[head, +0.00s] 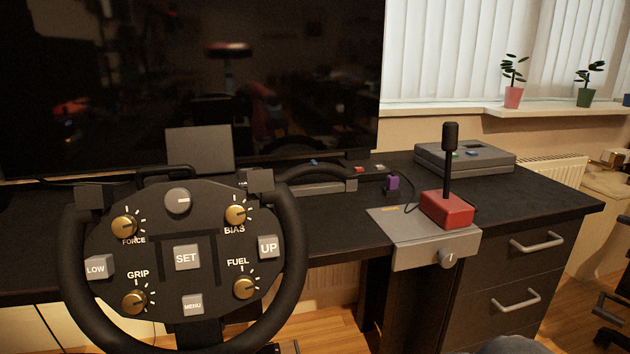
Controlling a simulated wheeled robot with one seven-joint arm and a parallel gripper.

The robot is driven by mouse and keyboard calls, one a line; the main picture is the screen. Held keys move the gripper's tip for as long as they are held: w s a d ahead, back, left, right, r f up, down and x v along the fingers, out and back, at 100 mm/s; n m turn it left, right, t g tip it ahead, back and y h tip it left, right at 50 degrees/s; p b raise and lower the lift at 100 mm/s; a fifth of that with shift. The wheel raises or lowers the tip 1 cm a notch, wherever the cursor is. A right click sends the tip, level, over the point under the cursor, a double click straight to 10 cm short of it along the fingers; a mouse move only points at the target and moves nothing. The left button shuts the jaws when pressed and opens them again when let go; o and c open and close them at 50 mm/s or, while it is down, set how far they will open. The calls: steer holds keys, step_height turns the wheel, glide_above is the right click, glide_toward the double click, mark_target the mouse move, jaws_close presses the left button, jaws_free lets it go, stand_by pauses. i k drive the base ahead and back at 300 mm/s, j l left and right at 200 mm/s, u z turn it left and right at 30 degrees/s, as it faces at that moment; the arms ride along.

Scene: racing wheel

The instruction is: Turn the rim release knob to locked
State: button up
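The black racing wheel (290,215) stands upright at the left front of the desk. Gold knobs labelled FORCE (124,226), BIAS (235,215), GRIP (134,301) and FUEL (244,287) surround the SET button (186,257). My gripper is not in view.
A large dark screen (300,80) stands behind the wheel. A grey case (470,160) and drawers (520,275) are at right.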

mark_target(177, 201)
steer(key=j+u, duration=0.15)
steer(key=u, duration=0.2)
steer(key=j+u, duration=0.2)
steer(key=u, duration=0.15)
steer(key=j+u, duration=0.15)
steer(key=u, duration=0.2)
